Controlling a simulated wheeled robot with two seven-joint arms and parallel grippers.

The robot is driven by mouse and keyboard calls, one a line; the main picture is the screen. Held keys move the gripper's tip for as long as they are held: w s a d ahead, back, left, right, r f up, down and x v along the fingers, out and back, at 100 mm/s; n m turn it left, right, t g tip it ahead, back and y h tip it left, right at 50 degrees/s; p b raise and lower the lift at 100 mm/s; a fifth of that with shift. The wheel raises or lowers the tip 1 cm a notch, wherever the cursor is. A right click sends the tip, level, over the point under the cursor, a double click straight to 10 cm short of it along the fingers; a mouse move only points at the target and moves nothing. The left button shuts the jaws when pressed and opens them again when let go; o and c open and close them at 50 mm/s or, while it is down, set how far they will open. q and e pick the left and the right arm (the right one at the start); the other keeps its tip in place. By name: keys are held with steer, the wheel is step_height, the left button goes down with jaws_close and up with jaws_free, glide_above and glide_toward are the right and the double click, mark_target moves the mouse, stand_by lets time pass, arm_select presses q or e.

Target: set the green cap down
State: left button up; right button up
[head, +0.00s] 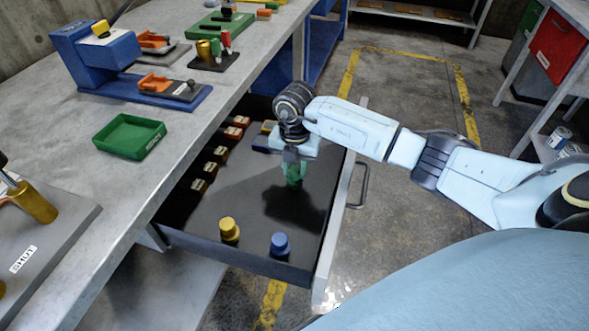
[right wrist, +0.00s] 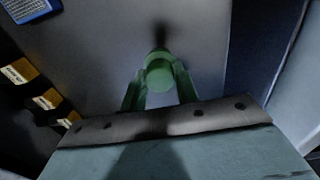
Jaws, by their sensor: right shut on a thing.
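The green cap (head: 293,181) is in my right gripper (head: 292,168), over the floor of the open drawer (head: 262,262). The right gripper is shut on it, pointing down. In the right wrist view the round green cap (right wrist: 159,76) sits between the green fingers (right wrist: 158,92), with the grey drawer floor behind it. I cannot tell whether the cap touches the drawer floor. A yellow cap (head: 229,230) and a blue cap (head: 281,244) stand in the front part of the drawer, apart from the gripper. My left gripper is not in view.
Several small labelled blocks (head: 208,168) line the drawer's left side. An empty green tray (head: 129,136) lies on the workbench (head: 72,150) to the left. The drawer handle (head: 361,186) sticks out on the right. The drawer floor around the held cap is clear.

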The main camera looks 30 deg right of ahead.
mark_target(294, 169)
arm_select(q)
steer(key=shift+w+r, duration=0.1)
arm_select(e)
steer(key=shift+f, duration=0.15)
steer(key=shift+f, duration=0.1)
steer(key=o, duration=1)
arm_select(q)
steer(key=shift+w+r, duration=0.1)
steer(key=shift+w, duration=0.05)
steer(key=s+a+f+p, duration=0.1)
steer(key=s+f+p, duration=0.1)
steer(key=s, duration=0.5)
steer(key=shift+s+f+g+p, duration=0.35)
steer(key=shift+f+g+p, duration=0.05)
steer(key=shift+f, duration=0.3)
arm_select(e)
step_height(294, 169, up, 12)
steer(key=shift+r, duration=0.2)
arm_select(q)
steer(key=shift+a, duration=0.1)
arm_select(e)
steer(key=shift+a, duration=0.1)
